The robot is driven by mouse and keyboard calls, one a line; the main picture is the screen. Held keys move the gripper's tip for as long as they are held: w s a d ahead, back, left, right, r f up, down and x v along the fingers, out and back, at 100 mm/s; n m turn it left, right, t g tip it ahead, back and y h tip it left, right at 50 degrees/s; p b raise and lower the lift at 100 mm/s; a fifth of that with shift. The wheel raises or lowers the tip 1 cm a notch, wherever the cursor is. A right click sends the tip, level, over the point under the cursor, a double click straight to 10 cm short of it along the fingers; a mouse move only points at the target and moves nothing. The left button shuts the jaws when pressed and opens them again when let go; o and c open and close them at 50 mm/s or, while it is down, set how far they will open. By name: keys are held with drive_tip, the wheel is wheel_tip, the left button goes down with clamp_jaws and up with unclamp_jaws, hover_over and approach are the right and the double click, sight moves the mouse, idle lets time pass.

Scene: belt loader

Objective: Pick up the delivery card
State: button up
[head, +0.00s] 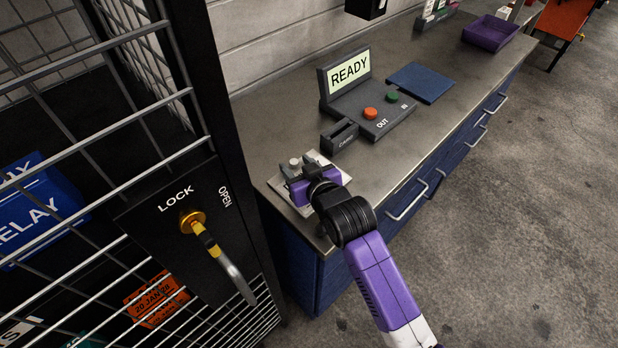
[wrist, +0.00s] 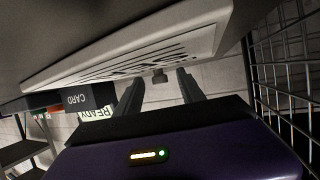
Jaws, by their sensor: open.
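A pale flat plate (head: 304,207) lies at the near left corner of the counter, mostly under my gripper (head: 301,169); I take it to be the delivery card. In the wrist view a pale plate (wrist: 45,84) with dark lettering fills the top, seen at a steep slant. My gripper (wrist: 160,78) is open, its two dark fingers apart. A small grey knob (wrist: 159,76) shows between the fingertips, beside the plate's edge; I cannot tell whether they touch it. The wrist and fingers hide part of the plate in the head view.
A dark slot box marked CARD (head: 340,136) stands just beyond the plate. Behind it is a console (head: 372,107) with a READY screen, red and green buttons. A blue mat (head: 421,82) and purple tray (head: 489,33) lie farther along. A wire cage with a lock lever (head: 222,262) stands left.

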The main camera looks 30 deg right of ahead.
drive_tip(key=shift+w, duration=0.1)
clamp_jaws()
drive_tip(key=shift+r, duration=0.1)
idle(0.3)
